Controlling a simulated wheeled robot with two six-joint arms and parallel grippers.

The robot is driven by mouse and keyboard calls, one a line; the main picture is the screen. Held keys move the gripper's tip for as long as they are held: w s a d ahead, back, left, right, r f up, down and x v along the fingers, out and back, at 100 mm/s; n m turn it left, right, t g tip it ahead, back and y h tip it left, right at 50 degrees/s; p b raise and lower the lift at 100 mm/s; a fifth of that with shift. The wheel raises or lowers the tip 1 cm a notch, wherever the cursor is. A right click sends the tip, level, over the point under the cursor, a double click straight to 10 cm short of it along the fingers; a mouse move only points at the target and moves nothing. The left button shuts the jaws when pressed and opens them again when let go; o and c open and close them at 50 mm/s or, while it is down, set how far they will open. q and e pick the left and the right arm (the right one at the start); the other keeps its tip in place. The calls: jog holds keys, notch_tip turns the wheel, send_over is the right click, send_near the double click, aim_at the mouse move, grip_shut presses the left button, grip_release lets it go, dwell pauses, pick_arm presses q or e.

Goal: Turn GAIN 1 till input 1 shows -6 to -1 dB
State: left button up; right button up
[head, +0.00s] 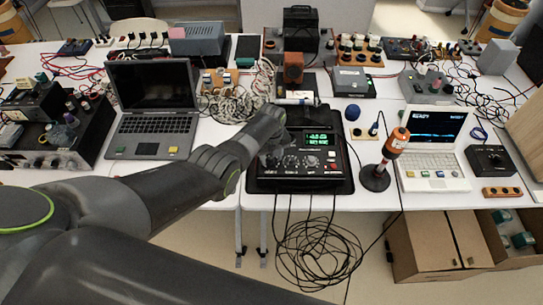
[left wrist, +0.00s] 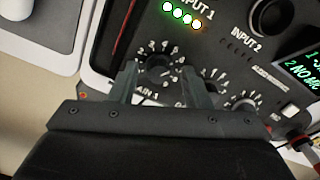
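The black audio device (head: 263,184) lies on the white table, with knobs and a lit green display (head: 320,138) whose text is too small to read surely. In the left wrist view, the GAIN 1 knob (left wrist: 158,70) sits between the fingers of my left gripper (left wrist: 160,78). The fingers stand apart on either side of the knob, with a gap seeming to show. Above it, the INPUT 1 lights (left wrist: 182,16) glow white-green, with a yellow-orange one at the right end. In the head view my left gripper (head: 273,155) is over the device's left part. My right gripper is out of view.
A second knob (left wrist: 246,104) is close to the right finger. An orange-and-white stick on a round base (head: 375,178) stands right of the device. Laptops (head: 152,125) (head: 434,180) flank it. Black cables (head: 318,250) hang below the table's front edge.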

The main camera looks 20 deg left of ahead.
pick_arm(q)
jog(key=shift+r, duration=0.1)
jog(key=shift+r, duration=0.25)
notch_tip(320, 180, up, 8)
jog(key=p, duration=0.2)
notch_tip(320, 180, up, 9)
jog(key=b, duration=0.1)
send_over(271, 159)
jog(key=shift+f, duration=0.15)
dwell(0.4)
